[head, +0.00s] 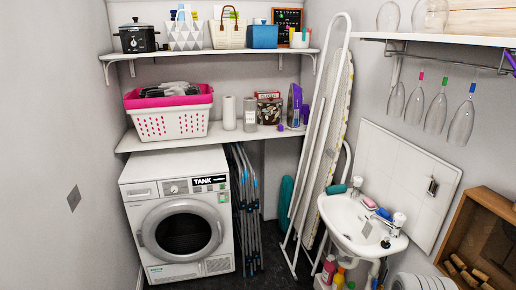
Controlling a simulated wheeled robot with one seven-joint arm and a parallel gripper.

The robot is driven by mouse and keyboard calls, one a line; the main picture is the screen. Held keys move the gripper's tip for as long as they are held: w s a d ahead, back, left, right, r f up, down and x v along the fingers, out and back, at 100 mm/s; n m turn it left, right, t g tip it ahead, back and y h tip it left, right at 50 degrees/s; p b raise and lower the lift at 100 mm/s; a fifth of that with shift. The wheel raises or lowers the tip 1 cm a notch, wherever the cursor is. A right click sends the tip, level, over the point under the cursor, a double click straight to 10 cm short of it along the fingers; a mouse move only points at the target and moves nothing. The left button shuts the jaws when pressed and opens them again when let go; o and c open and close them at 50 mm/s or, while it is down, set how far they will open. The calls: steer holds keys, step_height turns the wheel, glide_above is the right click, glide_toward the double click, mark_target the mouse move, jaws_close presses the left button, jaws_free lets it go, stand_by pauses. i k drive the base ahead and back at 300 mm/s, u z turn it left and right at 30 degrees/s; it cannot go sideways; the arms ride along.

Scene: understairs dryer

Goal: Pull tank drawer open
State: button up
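The white dryer (216,256) stands on the floor at the left, under the lower shelf. Its round door (183,232) is shut. A black label reading TANK (209,181) is at the upper right of its front panel, right of the control dial (174,188). A flat drawer-like front (140,193) is at the upper left of the panel and looks flush with it. I cannot tell for sure which of these fronts is the tank drawer. No front on the dryer stands out. My gripper is not in view.
Folded metal frames (244,205) stand close against the dryer's right side. An ironing board (335,140) leans right of them, then a small sink (352,220). A pink-and-white laundry basket (170,122) sits on the shelf above. A wooden box (480,215) is at the right.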

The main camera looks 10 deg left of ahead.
mark_target(149, 189)
steer(key=u, duration=0.35)
steer(key=i, duration=1.75)
steer(key=u, duration=2)
steer(key=i, duration=1.3)
steer(key=u, duration=0.9)
